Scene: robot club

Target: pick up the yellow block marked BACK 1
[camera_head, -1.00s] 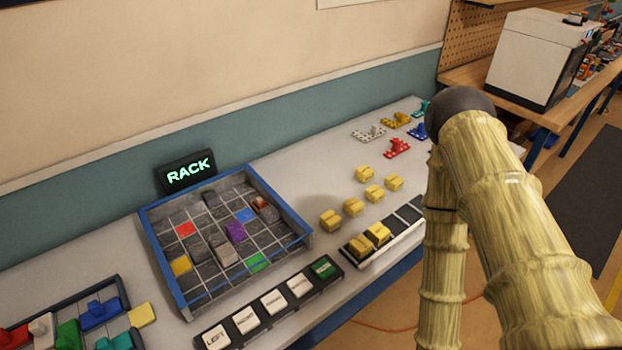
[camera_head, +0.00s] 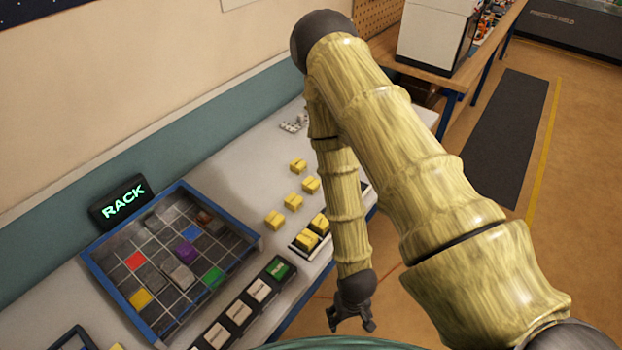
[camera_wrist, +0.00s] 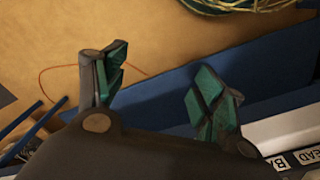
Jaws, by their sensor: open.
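Several yellow blocks sit on the white table in the head view: loose ones such as a far block (camera_head: 298,165) and a near block (camera_head: 275,220), and two in a narrow slotted holder, such as the front one (camera_head: 306,241). Their markings are too small to read, so I cannot tell which is BACK 1. My gripper (camera_head: 351,322) is open and empty, off the table's front edge, to the right of and below the holder in the picture. In the wrist view my gripper (camera_wrist: 163,85) shows green finger pads spread apart, with no block between them.
A blue-rimmed grid tray (camera_head: 252,246) with coloured tiles stands left of the blocks, beside a lit RACK sign (camera_head: 124,202). A row of labelled buttons (camera_head: 239,312) lines the front edge. The wrist view shows floor, a blue panel (camera_wrist: 270,75) and partly cut-off labels (camera_wrist: 290,161).

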